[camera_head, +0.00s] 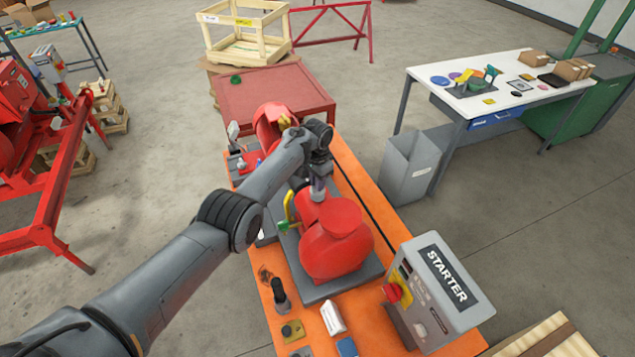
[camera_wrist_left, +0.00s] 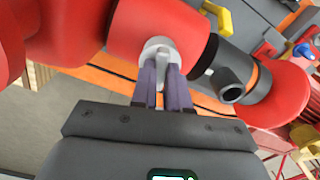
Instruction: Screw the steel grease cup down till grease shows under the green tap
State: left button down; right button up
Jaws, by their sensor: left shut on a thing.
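My left gripper (camera_head: 318,190) reaches down over the red pump (camera_head: 338,245) on the orange bench. In the left wrist view its two purple-grey fingers (camera_wrist_left: 164,88) are closed on the steel grease cup (camera_wrist_left: 159,48), a pale round metal piece set against a red housing. The wrist and fingers largely hide the cup in the head view. A small green part (camera_head: 283,225), which looks like the green tap, sits left of the pump below a yellow handle (camera_head: 288,205). It is too small to tell whether grease shows under it. My right gripper is out of view.
A grey starter box (camera_head: 440,290) with a red button stands right of the pump. A dark upright tool (camera_head: 281,296), a white block (camera_head: 333,318) and small parts lie at the orange bench's (camera_head: 375,320) front. A white worktable (camera_head: 500,95) stands apart at right.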

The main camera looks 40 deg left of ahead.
pick_arm(q)
jog(key=shift+m, duration=0.5)
jog(key=c, duration=1.1)
grip_release()
notch_tip(320, 180, up, 11)
jog(key=shift+f, duration=0.1)
